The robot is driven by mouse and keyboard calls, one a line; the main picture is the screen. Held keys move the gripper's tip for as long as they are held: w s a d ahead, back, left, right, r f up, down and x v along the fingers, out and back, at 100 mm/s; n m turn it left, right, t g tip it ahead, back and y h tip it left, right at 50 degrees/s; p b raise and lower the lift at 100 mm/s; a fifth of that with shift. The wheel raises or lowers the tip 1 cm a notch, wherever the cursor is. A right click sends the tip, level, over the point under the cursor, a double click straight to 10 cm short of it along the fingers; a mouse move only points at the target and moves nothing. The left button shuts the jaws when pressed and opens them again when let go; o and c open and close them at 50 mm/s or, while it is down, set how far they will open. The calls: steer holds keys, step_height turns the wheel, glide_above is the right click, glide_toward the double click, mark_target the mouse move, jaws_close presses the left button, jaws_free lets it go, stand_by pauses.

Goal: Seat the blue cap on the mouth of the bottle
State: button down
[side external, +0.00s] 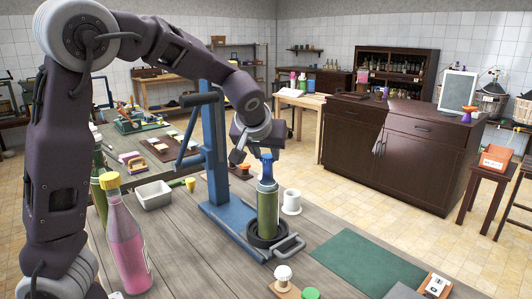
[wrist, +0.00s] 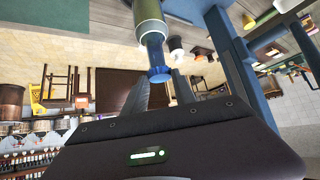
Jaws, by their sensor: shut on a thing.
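The green bottle (side external: 268,215) stands upright in the dark ring (side external: 266,236) at the foot of a blue stand. It shows upside down at the top of the wrist view (wrist: 147,12). The blue cap (side external: 267,159) is at the top of the bottle's bluish neck, in line with it; it also shows in the wrist view (wrist: 159,74). My gripper (side external: 256,154) comes down from above left, its jaws shut on the cap. I cannot tell whether the cap is fully down on the mouth.
The blue stand (side external: 215,155) with its lever rises close left of the bottle. A white mug (side external: 291,202) stands just right of it. A pink bottle (side external: 126,240) with a yellow cap stands at the left. The green mat (side external: 368,263) at the right is clear.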

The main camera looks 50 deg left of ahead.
steer(key=shift+r, duration=2.35)
steer(key=s+d+f+m+t+h, duration=0.1)
steer(key=s+d+f+m+h, duration=0.1)
steer(key=s+d+f, duration=0.3)
steer(key=d+f+m+t+h, duration=0.1)
steer(key=d+f+m, duration=0.15)
steer(key=f, duration=0.45)
step_height(320, 180, up, 20)
steer(key=w+a+f+n+g+y, duration=0.2)
steer(key=w+a+f+n+y, duration=0.1)
steer(key=a, duration=0.4)
step_height(320, 180, down, 2)
steer(key=shift+w+a+n, duration=0.25)
steer(key=shift+w+n, duration=0.5)
steer(key=shift+w, duration=0.25)
